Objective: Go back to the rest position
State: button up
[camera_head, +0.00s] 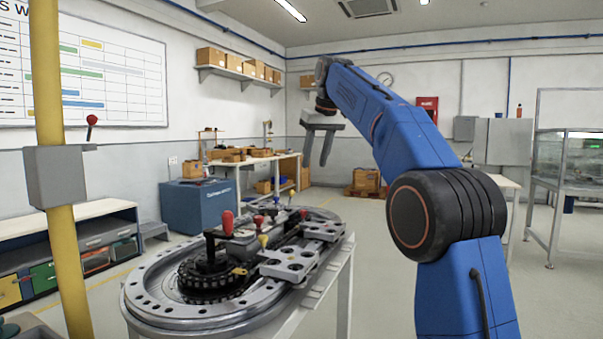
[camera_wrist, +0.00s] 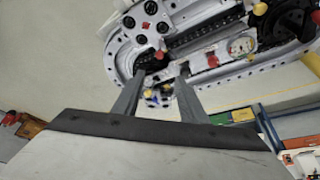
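My gripper (camera_head: 319,148) is raised above and behind the ring track (camera_head: 165,297), at the end of my blue arm. Its two grey fingers point down and stand apart with nothing between them. In the wrist view the two fingers of my gripper (camera_wrist: 158,92) are spread, and the ring track (camera_wrist: 118,62) lies beyond them. The track carries a dark toothed wheel, a red-knobbed handle (camera_head: 227,222) and grey plates with holes (camera_head: 289,264). No marker of a rest position shows.
A yellow post (camera_head: 62,235) with a grey box and red-knobbed lever stands at the left front. A blue chest (camera_head: 198,205) and a workbench (camera_head: 243,163) stand behind the track. A glass-sided case (camera_head: 565,160) stands at the right. Open floor lies between.

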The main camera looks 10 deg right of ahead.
jog(key=s+d+f+m, duration=0.1)
jog(key=s+d+f, duration=0.1)
jog(key=s+f, duration=0.8)
jog(key=s+d+f+m+h, duration=0.1)
jog(key=s+f, duration=0.5)
jog(key=s, duration=0.8)
jog(key=s+d+f, duration=0.2)
jog(key=s+f, duration=0.6)
jog(key=s, duration=0.5)
jog(key=s+f+m, duration=0.1)
jog(key=s+f, duration=1.1)
jog(key=f, duration=0.4)
jog(key=shift+s+d+f, duration=0.15)
jog(key=shift+d+f, duration=0.15)
jog(key=shift+d, duration=0.1)
